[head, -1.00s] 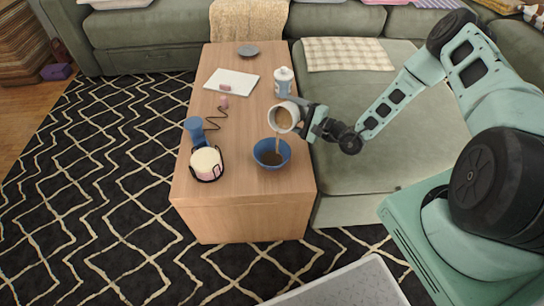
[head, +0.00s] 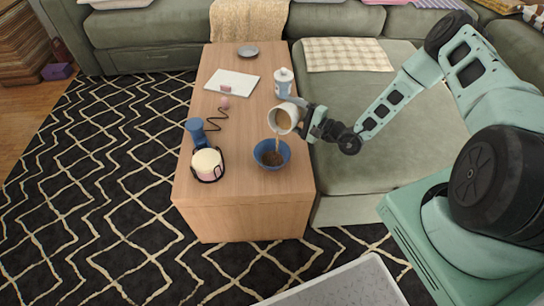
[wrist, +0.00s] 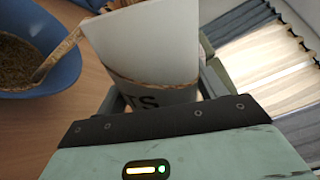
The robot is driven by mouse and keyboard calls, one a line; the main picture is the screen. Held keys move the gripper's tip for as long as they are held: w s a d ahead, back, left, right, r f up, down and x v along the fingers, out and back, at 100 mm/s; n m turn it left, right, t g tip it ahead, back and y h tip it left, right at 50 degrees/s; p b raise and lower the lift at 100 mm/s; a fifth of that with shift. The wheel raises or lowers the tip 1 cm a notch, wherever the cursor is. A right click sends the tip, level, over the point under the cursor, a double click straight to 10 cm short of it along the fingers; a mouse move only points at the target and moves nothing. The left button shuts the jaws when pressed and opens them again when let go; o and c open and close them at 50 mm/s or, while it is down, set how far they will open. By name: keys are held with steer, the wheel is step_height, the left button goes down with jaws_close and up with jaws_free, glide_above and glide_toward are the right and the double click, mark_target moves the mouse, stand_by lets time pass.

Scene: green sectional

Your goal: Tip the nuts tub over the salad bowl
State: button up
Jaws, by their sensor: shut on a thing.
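The nuts tub (head: 284,119) is a white tub tilted with its mouth toward the lower left, above the blue salad bowl (head: 283,163). A thin brown stream falls from its mouth into the bowl, which has brown contents. My gripper (head: 305,122) is shut on the tub from the right. In the wrist view the tub (wrist: 150,50) sits between the fingers, with the end of a dark label showing "TS". The stream runs from its rim to the bowl (wrist: 62,72) at the left. Much of the tub's inside is hidden there.
On the wooden table (head: 240,205) stand a pink-and-cream container in a dark holder (head: 207,168), a blue cup-like thing (head: 196,130), a white bottle (head: 283,80), a white board (head: 232,85) and a grey dish (head: 247,51). The table's front end is clear. The green sofa borders the right side.

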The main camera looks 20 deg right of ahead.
steer(key=shift+s+a+r+n+p, duration=0.1)
steer(key=shift+r+n+p, duration=0.65)
steer(key=shift+p, duration=1.45)
stand_by(1.5)
steer(key=shift+f, duration=0.15)
steer(key=shift+f+m, duration=0.4)
steer(key=shift+m, duration=0.35)
steer(key=shift+f+m+b, duration=0.3)
steer(key=shift+m, duration=0.6)
steer(key=d+r+m, duration=0.1)
steer(key=w+d+r+m+p, duration=0.1)
steer(key=m, duration=0.1)
steer(key=shift+w, duration=0.15)
steer(key=shift+w+d+r+m+p, duration=0.2)
steer(key=shift+r+m+p, duration=0.05)
steer(key=shift+m, duration=0.4)
steer(key=shift+w+d+r+m+p, duration=0.15)
steer(key=shift+r+m+p, duration=0.1)
steer(key=shift+m, duration=0.4)
steer(key=shift+d+r, duration=0.1)
